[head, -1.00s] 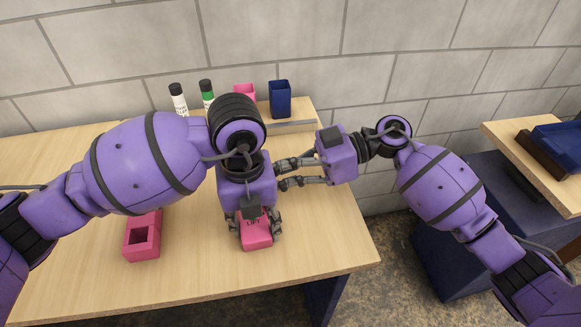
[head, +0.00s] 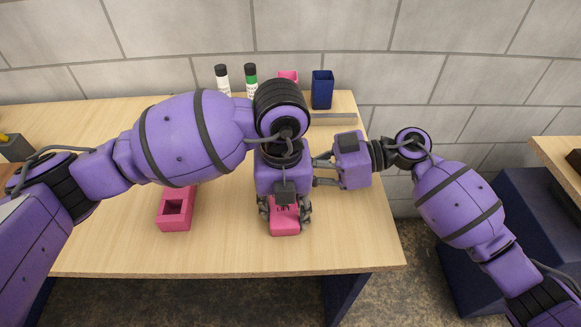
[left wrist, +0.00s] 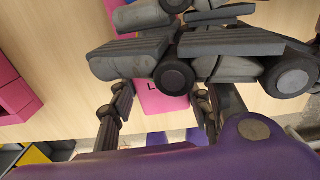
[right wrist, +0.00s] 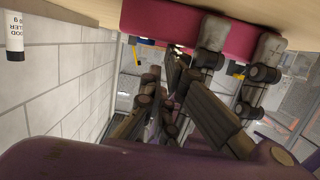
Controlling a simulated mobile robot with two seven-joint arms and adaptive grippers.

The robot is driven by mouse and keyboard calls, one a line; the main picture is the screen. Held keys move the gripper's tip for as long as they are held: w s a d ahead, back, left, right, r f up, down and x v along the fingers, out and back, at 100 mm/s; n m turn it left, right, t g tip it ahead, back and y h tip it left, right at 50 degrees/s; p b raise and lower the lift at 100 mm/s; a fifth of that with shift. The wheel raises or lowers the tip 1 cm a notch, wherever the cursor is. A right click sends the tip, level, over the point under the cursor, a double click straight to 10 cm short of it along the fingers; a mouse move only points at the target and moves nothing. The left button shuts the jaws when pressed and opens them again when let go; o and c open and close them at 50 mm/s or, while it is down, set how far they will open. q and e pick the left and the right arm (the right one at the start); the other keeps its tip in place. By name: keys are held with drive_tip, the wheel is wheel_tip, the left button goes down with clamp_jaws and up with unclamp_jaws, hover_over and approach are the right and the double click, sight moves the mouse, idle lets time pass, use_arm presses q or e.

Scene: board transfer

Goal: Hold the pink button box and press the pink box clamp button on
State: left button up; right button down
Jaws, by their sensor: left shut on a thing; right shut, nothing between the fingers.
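The pink button box (head: 285,228) stands near the table's front edge, with dark lettering on its top. My left gripper (head: 284,211) is shut on it, one finger on each side. The box also shows between the left fingers in the left wrist view (left wrist: 165,103) and at the top of the right wrist view (right wrist: 165,18). My right gripper (head: 318,172) is shut and empty. Its fingers reach in from the right, and their tips are hidden behind my left wrist in the head view. They cross above the box in the left wrist view. The button itself is hidden.
A pink block with a square hole (head: 175,210) stands left on the table (head: 110,245). A white marker (head: 222,78), a green-labelled marker (head: 251,80), a pink cup (head: 288,77) and a blue cup (head: 322,90) stand at the back. The front-left table is clear.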

drive_tip(key=shift+d+f, duration=0.1)
drive_tip(key=shift+f, duration=0.45)
drive_tip(key=shift+d, duration=0.4)
drive_tip(key=v, duration=0.5)
drive_tip(key=r+v, duration=0.1)
drive_tip(key=v, duration=0.1)
drive_tip(key=shift+r, duration=0.1)
use_arm(q)
drive_tip(key=o, duration=1.5)
drive_tip(key=shift+r+p, duration=2.4)
drive_tip(key=shift+r, duration=1.65)
use_arm(e)
wheel_tip(320, 180, up, 11)
drive_tip(key=n, duration=0.1)
drive_tip(key=shift+w+t, duration=0.3)
